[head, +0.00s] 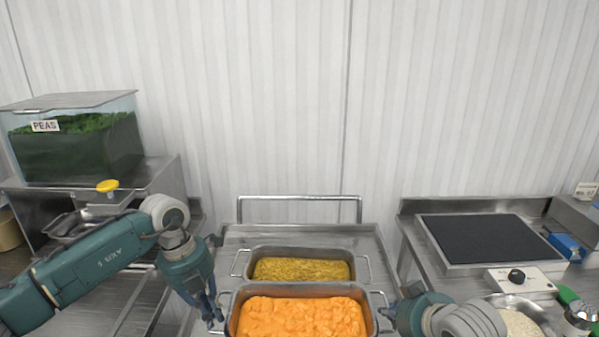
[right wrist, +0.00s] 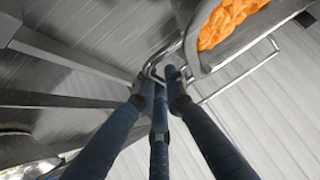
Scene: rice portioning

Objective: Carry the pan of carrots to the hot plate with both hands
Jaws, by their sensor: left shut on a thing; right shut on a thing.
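The pan of carrots (head: 232,319) is a metal pan full of orange pieces, in the lower middle of the head view. My left gripper (head: 216,312) is shut on its left handle. My right gripper (head: 393,312) is at its right handle. In the right wrist view my right gripper's fingers (right wrist: 165,82) are closed around the wire handle, and the pan's side (right wrist: 192,58) and carrots show at the top. The hot plate (head: 487,238), with a flat black top and a control knob, stands on the right-hand counter. Whether the pan touches the cart cannot be told.
A second pan (head: 252,252) of yellow food sits just behind on the metal cart (head: 340,238). A clear bin of peas (head: 75,150) stands at the left. A bowl of pale grains (head: 522,322) is near the hot plate's front. A blue object (head: 568,246) lies right of it.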

